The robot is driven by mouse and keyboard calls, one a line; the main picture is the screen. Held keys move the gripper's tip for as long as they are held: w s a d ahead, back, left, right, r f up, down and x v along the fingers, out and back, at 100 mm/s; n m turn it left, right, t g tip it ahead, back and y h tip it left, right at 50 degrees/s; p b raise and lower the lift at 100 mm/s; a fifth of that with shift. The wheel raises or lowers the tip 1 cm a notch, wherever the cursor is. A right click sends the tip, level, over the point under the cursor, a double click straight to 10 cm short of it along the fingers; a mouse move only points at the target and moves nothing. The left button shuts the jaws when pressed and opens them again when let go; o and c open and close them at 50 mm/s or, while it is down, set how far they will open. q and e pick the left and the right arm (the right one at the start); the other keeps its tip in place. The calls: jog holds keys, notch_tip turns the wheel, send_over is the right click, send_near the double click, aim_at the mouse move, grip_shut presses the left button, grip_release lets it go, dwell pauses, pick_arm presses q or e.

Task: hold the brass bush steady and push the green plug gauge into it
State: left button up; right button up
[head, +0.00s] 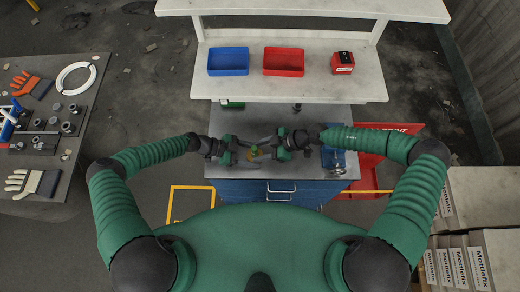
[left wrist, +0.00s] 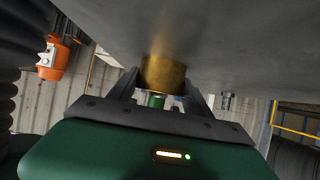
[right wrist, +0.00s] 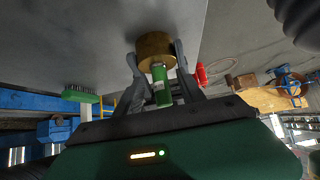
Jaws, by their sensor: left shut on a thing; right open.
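The brass bush (left wrist: 163,74) is a short gold-coloured cylinder in the left wrist view, between the fingers of my left gripper (left wrist: 161,84), which is shut on it. It also shows in the right wrist view (right wrist: 154,46). The green plug gauge (right wrist: 161,86) lines up with the bush there, its far end at the bush's face; how deep it sits I cannot tell. My right gripper (right wrist: 154,60) is open, with its fingers on either side of the gauge. In the head view both grippers meet over the grey bench and the parts look tiny.
A blue bin (head: 228,61), a red bin (head: 283,62) and a small red box (head: 342,62) stand on the white shelf behind. A blue object (head: 334,160) lies by my right gripper. A side table (head: 60,150) at left holds gloves and fittings. Cartons (head: 485,205) stand at right.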

pick_arm(q)
jog(key=o, duration=1.1)
jog(key=shift+c, duration=0.2)
pick_arm(e)
jog(key=v, duration=1.1)
jog(key=shift+d+r, duration=0.2)
jog(key=shift+d, duration=0.15)
pick_arm(q)
jog(key=v, duration=1.2)
jog(key=shift+a+f, duration=0.1)
pick_arm(e)
jog(key=shift+a, duration=0.1)
pick_arm(q)
jog(key=shift+r+p, duration=0.35)
notch_tip(320, 180, up, 8)
jog(key=p, duration=0.7)
jog(key=shift+r, duration=0.2)
pick_arm(e)
notch_tip(320, 180, up, 8)
